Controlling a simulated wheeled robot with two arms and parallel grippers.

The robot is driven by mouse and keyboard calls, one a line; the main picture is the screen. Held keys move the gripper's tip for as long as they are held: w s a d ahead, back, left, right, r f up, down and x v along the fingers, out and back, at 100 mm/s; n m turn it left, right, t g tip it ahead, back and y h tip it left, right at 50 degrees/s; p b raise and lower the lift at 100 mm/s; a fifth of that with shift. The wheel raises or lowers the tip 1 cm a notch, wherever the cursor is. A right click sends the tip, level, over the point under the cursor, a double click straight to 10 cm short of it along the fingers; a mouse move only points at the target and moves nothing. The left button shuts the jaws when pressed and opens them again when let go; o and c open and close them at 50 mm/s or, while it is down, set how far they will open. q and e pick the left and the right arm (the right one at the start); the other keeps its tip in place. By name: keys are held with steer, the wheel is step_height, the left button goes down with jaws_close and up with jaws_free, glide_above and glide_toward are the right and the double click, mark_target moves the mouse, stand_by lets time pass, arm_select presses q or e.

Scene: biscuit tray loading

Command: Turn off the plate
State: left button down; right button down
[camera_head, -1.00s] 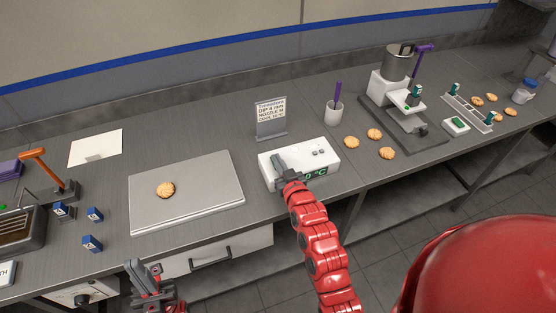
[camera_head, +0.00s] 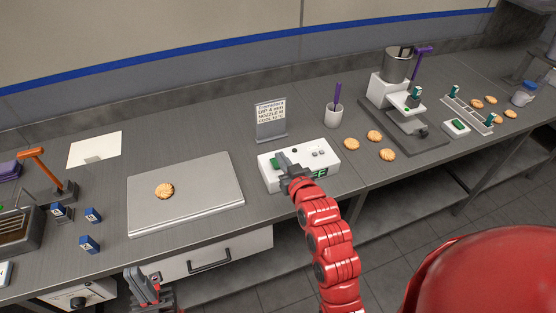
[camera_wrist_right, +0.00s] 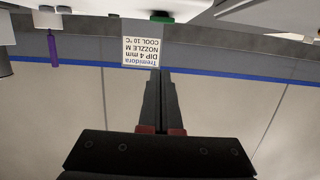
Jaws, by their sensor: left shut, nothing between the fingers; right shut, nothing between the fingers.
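The plate (camera_head: 215,214) is a flat grey metal slab on the counter with one biscuit (camera_head: 164,191) on it. To its right is a white control box (camera_head: 328,158) with small knobs, a green switch (camera_head: 275,161) and a green-lit display (camera_head: 320,173), partly hidden by my right wrist. My right gripper (camera_head: 283,158) is shut and empty over the box, its tips beside the green switch. A green part (camera_wrist_right: 162,17) shows at the top of the right wrist view, beyond the shut fingertips (camera_wrist_right: 159,75). My left gripper (camera_head: 134,275) is shut and empty in front of the counter.
A sign (camera_head: 270,118) stands behind the box, and a cup (camera_head: 333,114) with a purple tool to its right. Several loose biscuits (camera_head: 374,136) lie near a dispensing machine (camera_head: 388,90). Small blue blocks (camera_head: 89,243) are left of the plate.

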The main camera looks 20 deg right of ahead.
steer(key=p+v, duration=0.2)
steer(key=v, duration=0.1)
steer(key=p+v, duration=0.1)
steer(key=v, duration=0.1)
steer(key=shift+r, duration=0.4)
steer(key=shift+w, duration=0.1)
